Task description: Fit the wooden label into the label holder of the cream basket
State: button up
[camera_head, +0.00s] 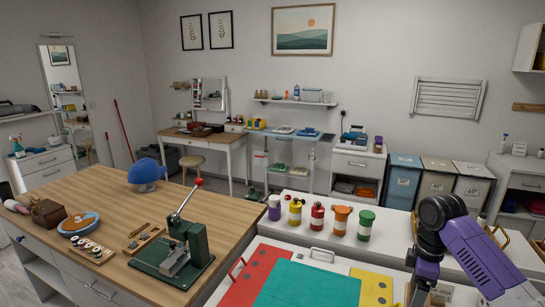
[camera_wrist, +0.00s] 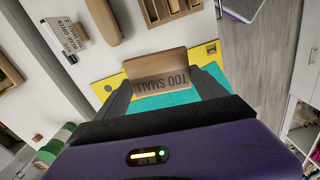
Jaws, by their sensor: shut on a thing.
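My gripper (camera_wrist: 164,84) is shut on the wooden label (camera_wrist: 157,67), a tan plate with dark "TOO SMALL" lettering that reads upside down in the wrist view. The label lies between the two dark fingers, over a teal and yellow mat. In the head view my arm comes in at the lower right, and its end is hard to make out at the bottom edge. A cream-coloured bin (camera_head: 437,182) stands by the back wall between a blue one and a pale one. I cannot tell whether it is the cream basket, and no label holder is clear.
The white worktop carries the teal mat (camera_head: 308,286) with red and yellow panels and several coloured jars (camera_head: 317,217). A wooden bench (camera_head: 120,213) with a green lever press (camera_head: 180,245) stands to the left. In the wrist view, a small lettered sign (camera_wrist: 66,33) and wooden pieces lie near the label.

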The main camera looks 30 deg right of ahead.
jog(key=w+a+f+m, duration=0.1)
jog(key=a+f, duration=0.3)
jog(key=a, duration=0.5)
jog(key=w+a+f+m, duration=0.1)
jog(key=a+f+m, duration=0.1)
jog(key=a, duration=0.7)
jog(key=w+a+f+m, duration=0.2)
jog(key=a+f, duration=0.3)
jog(key=a, duration=0.5)
jog(key=shift+a+f, duration=0.1)
jog(key=shift+f, duration=0.2)
jog(key=s+a+f+m, duration=0.2)
jog(key=s+a+f, duration=0.2)
jog(key=a, duration=0.6)
notch_tip(320, 180, down, 7)
jog(key=d+b, duration=0.1)
jog(key=b, duration=0.6)
jog(key=shift+w+a+r, duration=1.25)
jog(key=shift+w+a, duration=0.1)
jog(key=shift+w, duration=0.7)
jog(key=shift+s+d+f, duration=0.4)
jog(key=shift+s, duration=0.25)
jog(key=shift+s+d+f, duration=0.45)
jog(key=shift+s, duration=0.15)
jog(key=shift+s+d+f, duration=0.4)
jog(key=shift+s, duration=0.25)
jog(key=shift+d, duration=0.1)
